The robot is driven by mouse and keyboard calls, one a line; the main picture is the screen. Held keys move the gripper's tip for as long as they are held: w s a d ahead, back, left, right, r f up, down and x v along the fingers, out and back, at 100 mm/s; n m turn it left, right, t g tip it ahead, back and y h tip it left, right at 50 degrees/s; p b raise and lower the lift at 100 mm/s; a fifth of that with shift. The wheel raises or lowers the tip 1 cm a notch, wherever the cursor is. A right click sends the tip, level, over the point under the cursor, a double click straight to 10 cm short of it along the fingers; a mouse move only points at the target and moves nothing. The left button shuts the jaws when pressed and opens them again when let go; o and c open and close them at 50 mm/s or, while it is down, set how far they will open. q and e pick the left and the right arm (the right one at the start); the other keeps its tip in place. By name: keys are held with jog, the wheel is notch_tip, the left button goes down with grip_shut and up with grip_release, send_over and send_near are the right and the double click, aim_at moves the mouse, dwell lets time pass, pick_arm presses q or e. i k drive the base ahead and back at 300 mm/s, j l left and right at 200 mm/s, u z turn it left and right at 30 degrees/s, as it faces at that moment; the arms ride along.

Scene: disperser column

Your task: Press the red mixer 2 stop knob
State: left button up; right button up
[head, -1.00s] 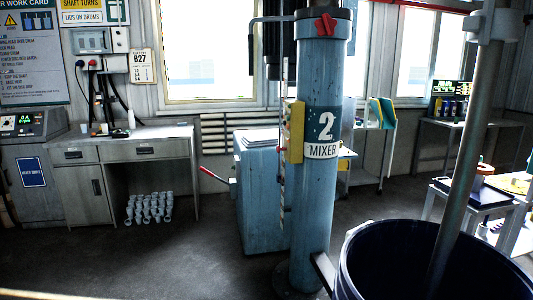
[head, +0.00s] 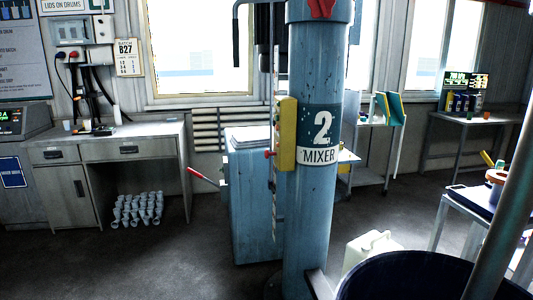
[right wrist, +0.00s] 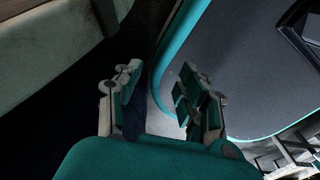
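The mixer 2 column (head: 308,215) is a blue upright post with a white "2 MIXER" label, in the middle of the head view. A yellow control box (head: 286,133) is fixed to its left side. A small red knob (head: 269,154) sticks out from the box's left edge. A larger red part (head: 320,8) sits at the column top, cut by the frame edge. My right gripper (right wrist: 158,105) shows in the right wrist view with its fingers apart and nothing between them. My left gripper is in neither view.
A dark drum (head: 420,278) stands at the column's front right, with a grey shaft (head: 508,205) above it. A blue cabinet (head: 252,205) stands behind the column at left. A desk (head: 110,150) lines the left wall. Open floor lies at front left.

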aim_at(266, 153)
jog(key=i+j, duration=0.1)
jog(key=j, duration=0.2)
jog(key=i+j, duration=0.15)
jog(key=j, duration=0.15)
jog(key=i+j+u, duration=0.15)
jog(key=i, duration=0.7)
jog(key=i+j+u, duration=0.2)
jog(key=i, duration=0.7)
jog(key=i+l+u, duration=0.1)
jog(key=i+l, duration=0.65)
jog(key=l, duration=0.1)
